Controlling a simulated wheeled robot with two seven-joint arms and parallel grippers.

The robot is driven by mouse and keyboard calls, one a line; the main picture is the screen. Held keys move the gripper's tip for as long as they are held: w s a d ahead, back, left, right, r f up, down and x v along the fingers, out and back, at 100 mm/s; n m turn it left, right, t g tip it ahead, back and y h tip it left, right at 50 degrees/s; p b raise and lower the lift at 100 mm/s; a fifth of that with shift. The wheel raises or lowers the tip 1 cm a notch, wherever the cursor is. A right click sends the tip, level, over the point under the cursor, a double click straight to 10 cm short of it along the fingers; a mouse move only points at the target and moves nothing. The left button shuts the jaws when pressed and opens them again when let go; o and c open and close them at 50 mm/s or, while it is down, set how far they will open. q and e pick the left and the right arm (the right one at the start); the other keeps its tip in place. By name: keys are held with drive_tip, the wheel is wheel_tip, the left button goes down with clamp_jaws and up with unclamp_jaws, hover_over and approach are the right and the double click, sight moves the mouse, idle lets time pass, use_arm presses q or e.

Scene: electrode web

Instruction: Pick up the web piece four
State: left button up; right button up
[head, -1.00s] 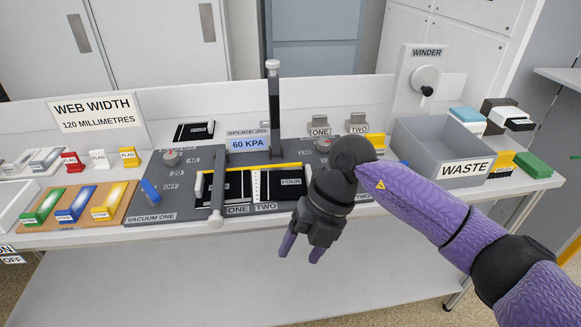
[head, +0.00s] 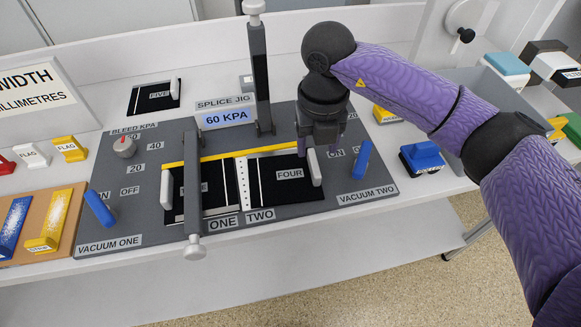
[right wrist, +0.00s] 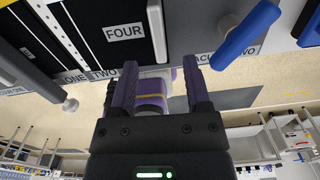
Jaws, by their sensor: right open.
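Web piece four (head: 275,190) is a black sheet labelled FOUR with a white upright tab (head: 315,168) at its right edge. It lies on the right half of the grey splice jig (head: 345,190). My right gripper (head: 320,145) is open, pointing down just above and behind the tab in the head view. In the right wrist view, the black sheet (right wrist: 105,15) and its white tab (right wrist: 156,32) show beyond the open fingers (right wrist: 160,90), the tab lying between their lines. I cannot tell whether they touch it. My left gripper is not in view.
Another black web piece (head: 215,190), its label partly hidden by a grey lever (head: 193,190), lies on the jig's left half. Blue vacuum handles (head: 99,208) stand at both sides. A tall grey post (head: 261,80) rises behind. Web piece five (head: 150,97) lies at back left.

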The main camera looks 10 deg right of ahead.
sight(314, 161)
drive_tip(key=f+b, duration=0.1)
drive_tip(key=f, duration=0.5)
drive_tip(key=shift+w+b, duration=0.2)
drive_tip(key=shift+b, duration=0.2)
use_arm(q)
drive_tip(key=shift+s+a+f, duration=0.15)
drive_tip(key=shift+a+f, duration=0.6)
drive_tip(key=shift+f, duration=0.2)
use_arm(e)
drive_tip(key=shift+r, duration=0.2)
clamp_jaws()
